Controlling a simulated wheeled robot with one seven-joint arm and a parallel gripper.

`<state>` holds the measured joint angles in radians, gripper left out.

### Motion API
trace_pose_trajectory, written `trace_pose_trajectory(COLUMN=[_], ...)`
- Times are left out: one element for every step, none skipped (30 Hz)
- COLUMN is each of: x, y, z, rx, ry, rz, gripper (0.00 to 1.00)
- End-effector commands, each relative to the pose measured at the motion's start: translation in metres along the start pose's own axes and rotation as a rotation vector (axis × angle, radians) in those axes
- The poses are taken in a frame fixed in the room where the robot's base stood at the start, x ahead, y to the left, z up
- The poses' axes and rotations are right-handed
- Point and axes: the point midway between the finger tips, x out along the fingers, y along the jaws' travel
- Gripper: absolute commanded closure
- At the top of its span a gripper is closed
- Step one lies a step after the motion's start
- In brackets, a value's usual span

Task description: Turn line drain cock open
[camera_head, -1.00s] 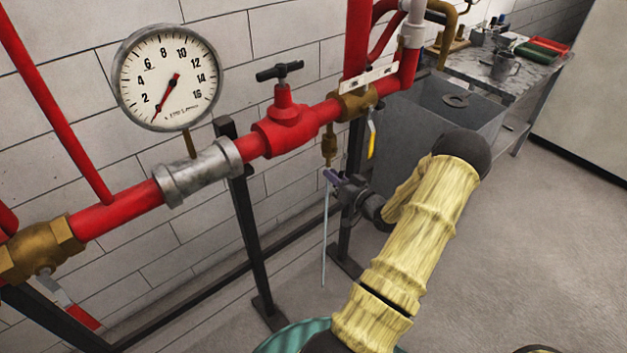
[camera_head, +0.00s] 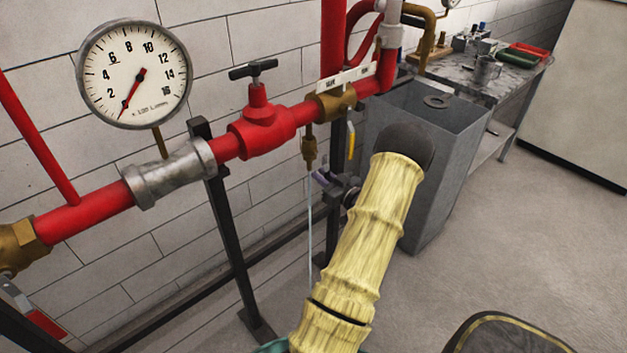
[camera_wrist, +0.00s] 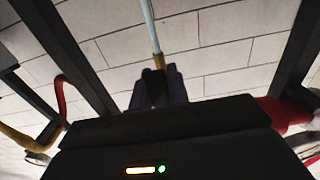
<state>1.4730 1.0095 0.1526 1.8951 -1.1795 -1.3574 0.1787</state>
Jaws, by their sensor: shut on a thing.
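The line drain cock (camera_head: 309,150) is a small brass fitting hanging under the red pipe (camera_head: 225,148). A thin, straight, pale blue streak (camera_head: 310,225), like running water, drops from it towards the floor. My gripper (camera_head: 321,179) is at the cock's lower end, partly hidden behind my yellow-sleeved arm. In the wrist view its dark purple fingers (camera_wrist: 160,88) are shut around the brass end of the cock (camera_wrist: 159,62), and the streak (camera_wrist: 150,25) runs up the picture from there. The part between the fingers, likely the cock's handle, is hidden, so its angle cannot be told.
A red valve (camera_head: 262,125) with a black handle and a pressure gauge (camera_head: 134,75) sit along the pipe. A yellow lever (camera_head: 350,140) hangs close right of the cock. Black posts (camera_head: 228,230) stand below.

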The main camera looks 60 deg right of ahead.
Motion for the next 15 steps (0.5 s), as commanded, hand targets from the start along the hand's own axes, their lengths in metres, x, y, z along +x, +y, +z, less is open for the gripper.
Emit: trace_pose_trajectory(x=[-0.0035, -0.004, -0.0045, -0.0048, -0.0051, -0.0055, -0.0057, -0.0058, -0.0058, -0.0059, -0.0059, -0.0059, -0.0059, -0.0059, -0.0059], y=[0.0016, 0.0024, 0.0033, 0.0038, 0.0043, 0.0049, 0.0052, 0.0053, 0.0054, 0.0054, 0.0054, 0.0055, 0.0055, 0.0055, 0.0056], z=[0.0058, 0.0057, 0.0056, 0.0056, 0.0055, 0.0054, 0.0053, 0.0053, 0.0052, 0.0052, 0.0052, 0.0052, 0.0052, 0.0052, 0.0052], rx=[-0.005, -0.009, -0.013, -0.016, -0.018, -0.019, -0.02, -0.02, -0.021, -0.021, -0.021, -0.021, -0.021, -0.021, -0.021], ry=[-0.011, -0.011, -0.011, -0.011, -0.011, -0.011, -0.011, -0.011, -0.012, -0.012, -0.012, -0.012, -0.012, -0.012, -0.012], rz=[0.004, 0.005, 0.006, 0.007, 0.008, 0.009, 0.009, 0.01, 0.01, 0.01, 0.01, 0.01, 0.01, 0.01, 0.01], gripper=[1.0, 1.0, 1.0, 1.0, 1.0, 1.0, 1.0, 1.0, 1.0, 1.0, 1.0, 1.0, 1.0, 1.0, 1.0])
